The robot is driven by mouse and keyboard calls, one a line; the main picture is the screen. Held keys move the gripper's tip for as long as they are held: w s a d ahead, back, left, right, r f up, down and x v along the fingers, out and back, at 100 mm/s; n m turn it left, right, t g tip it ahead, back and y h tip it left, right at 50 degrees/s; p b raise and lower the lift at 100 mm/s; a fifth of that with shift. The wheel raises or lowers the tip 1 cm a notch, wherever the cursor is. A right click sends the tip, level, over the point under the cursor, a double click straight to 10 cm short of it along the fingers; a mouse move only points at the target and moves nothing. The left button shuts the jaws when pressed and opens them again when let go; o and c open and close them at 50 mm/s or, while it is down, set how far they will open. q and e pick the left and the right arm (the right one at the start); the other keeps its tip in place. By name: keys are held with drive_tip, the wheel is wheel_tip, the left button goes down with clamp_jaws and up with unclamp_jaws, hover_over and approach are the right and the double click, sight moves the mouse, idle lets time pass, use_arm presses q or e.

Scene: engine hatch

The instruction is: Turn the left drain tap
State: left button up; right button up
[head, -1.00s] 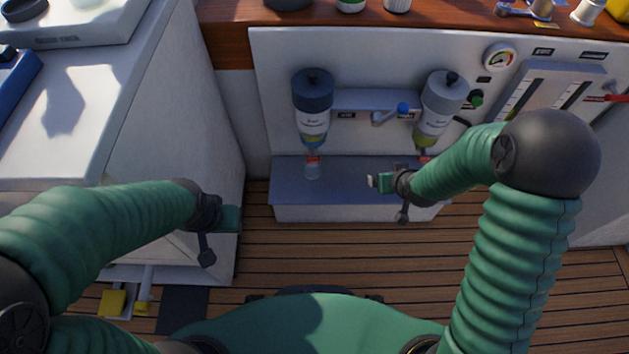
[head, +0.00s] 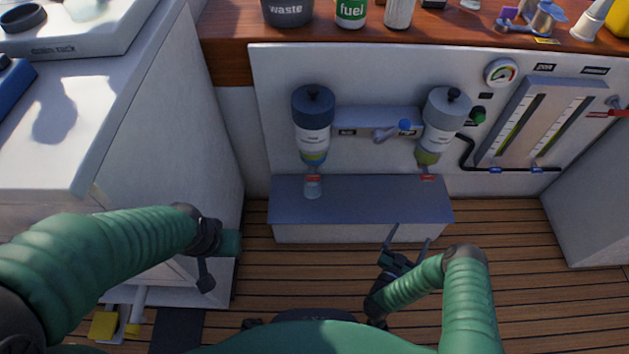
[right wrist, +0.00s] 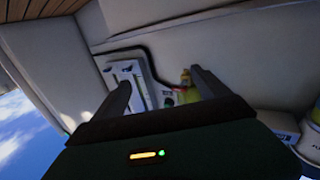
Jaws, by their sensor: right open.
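The left filter (head: 313,120) has a dark top and a clear bowl, with a small red drain tap (head: 313,177) at its bottom. A small clear jar (head: 312,190) stands right below that tap on the grey ledge (head: 360,205). The right filter (head: 440,125) has its own red tap (head: 428,177). My right gripper (head: 410,236) is open and empty, low in front of the ledge and apart from both taps. Its spread fingers also show in the right wrist view (right wrist: 163,90). My left gripper (head: 230,242) is beside the white cabinet at left; its fingers cannot be made out.
A gauge (head: 502,73) and sight-tube panel (head: 535,120) are at right. A waste cup (head: 287,10) and fuel cup (head: 351,12) stand on the wooden counter (head: 225,40). The white cabinet (head: 160,140) bounds the left side.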

drive_tip(key=shift+c, duration=0.8)
drive_tip(key=a+f+m+y+b, duration=0.1)
drive_tip(key=a+m, duration=0.1)
drive_tip(key=a, duration=0.1)
drive_tip(key=a+f+m+y+b, duration=0.1)
drive_tip(key=a+m+b, duration=0.1)
drive_tip(key=a+m, duration=0.1)
drive_tip(key=a+f+m+y+b, duration=0.1)
drive_tip(key=a+m+b, duration=0.1)
drive_tip(key=a, duration=0.3)
drive_tip(key=shift+s+a+f+m, duration=0.1)
drive_tip(key=shift+s+f+m, duration=0.1)
drive_tip(key=shift+m, duration=0.1)
drive_tip(key=c, duration=0.4)
drive_tip(key=m+t+y+b, duration=0.3)
drive_tip(key=m+y+b, duration=0.45)
drive_tip(key=m, duration=1.45)
approach(314, 180)
drive_tip(key=shift+h, duration=0.45)
drive_tip(key=w+b, duration=0.1)
drive_tip(key=w, duration=0.2)
drive_tip(key=w+b, duration=0.2)
drive_tip(key=w, duration=0.1)
drive_tip(key=w+b, duration=0.2)
drive_tip(key=w, duration=0.1)
drive_tip(key=shift+w+a, duration=0.3)
drive_tip(key=shift+a, duration=0.1)
clamp_jaws()
